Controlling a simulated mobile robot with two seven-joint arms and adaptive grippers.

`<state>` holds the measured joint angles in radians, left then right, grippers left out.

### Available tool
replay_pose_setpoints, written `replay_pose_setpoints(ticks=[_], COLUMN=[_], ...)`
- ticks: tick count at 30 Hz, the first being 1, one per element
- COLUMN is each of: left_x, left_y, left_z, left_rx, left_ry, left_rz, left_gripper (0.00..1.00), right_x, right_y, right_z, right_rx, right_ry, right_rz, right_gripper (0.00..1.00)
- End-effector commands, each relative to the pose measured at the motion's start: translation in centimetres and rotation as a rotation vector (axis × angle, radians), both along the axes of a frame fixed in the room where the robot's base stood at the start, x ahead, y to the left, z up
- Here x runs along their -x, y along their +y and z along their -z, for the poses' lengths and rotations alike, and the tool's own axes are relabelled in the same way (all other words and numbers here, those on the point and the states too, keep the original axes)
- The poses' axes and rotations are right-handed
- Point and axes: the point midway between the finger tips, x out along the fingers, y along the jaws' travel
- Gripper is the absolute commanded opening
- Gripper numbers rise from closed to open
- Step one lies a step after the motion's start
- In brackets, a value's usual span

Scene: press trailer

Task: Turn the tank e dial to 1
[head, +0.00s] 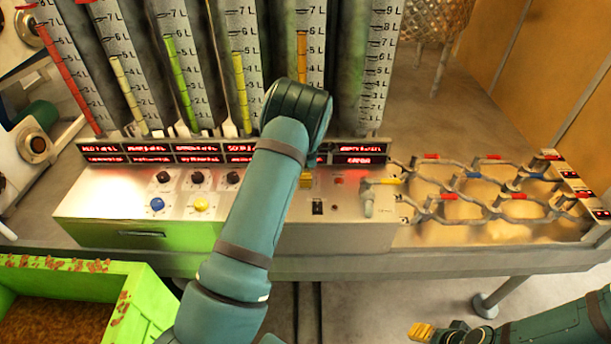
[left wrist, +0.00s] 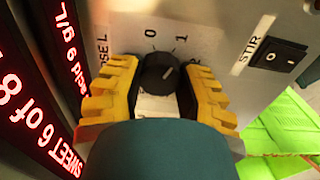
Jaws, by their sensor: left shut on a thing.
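In the left wrist view a black round dial (left wrist: 157,73) sits on a pale panel printed with 0, 1 and a partly covered figure beyond 1. A short pale mark on the dial points up and right, seemingly past the 1; its exact setting is hard to read. My left gripper (left wrist: 157,80) is shut on this dial, one yellow finger on each side. In the head view my left arm hides the dial, and only a yellow finger (head: 306,180) shows. The dial's tank letter is not readable. My right gripper (head: 432,331) is at the bottom right, away from the panel.
A STIR switch (left wrist: 279,55) is beside the dial. Other black knobs (head: 198,177), a blue knob (head: 157,204) and a yellow knob (head: 200,204) are on the panel left of my arm. Graduated tanks (head: 175,70) stand behind red displays (head: 105,148). A green bin (head: 145,310) is at lower left.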

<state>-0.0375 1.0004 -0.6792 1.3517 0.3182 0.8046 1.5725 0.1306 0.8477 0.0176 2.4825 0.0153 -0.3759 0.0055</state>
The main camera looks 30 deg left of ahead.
Motion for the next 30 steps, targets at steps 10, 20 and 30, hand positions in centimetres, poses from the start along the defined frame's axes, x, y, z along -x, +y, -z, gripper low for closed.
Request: replay_pose_setpoints(ticks=[10,20,30], left_x=[0.3,0.1,0.0], left_y=[-0.1,0.0,-0.1], left_z=[0.3,0.1,-3.0], left_rx=[0.003,0.001,0.002], left_ry=[0.009,0.003,-0.003], left_rz=[-0.001,0.0,-0.001], left_gripper=[0.42,0.73,0.73], right_x=[0.0,0.0,0.0], right_y=[0.0,0.0,0.0], right_z=[0.0,0.0,0.0], right_rx=[0.0,0.0,0.0], right_ry=[0.0,0.0,0.0], right_rz=[0.0,0.0,0.0], right_gripper=[0.47,0.47,0.47])
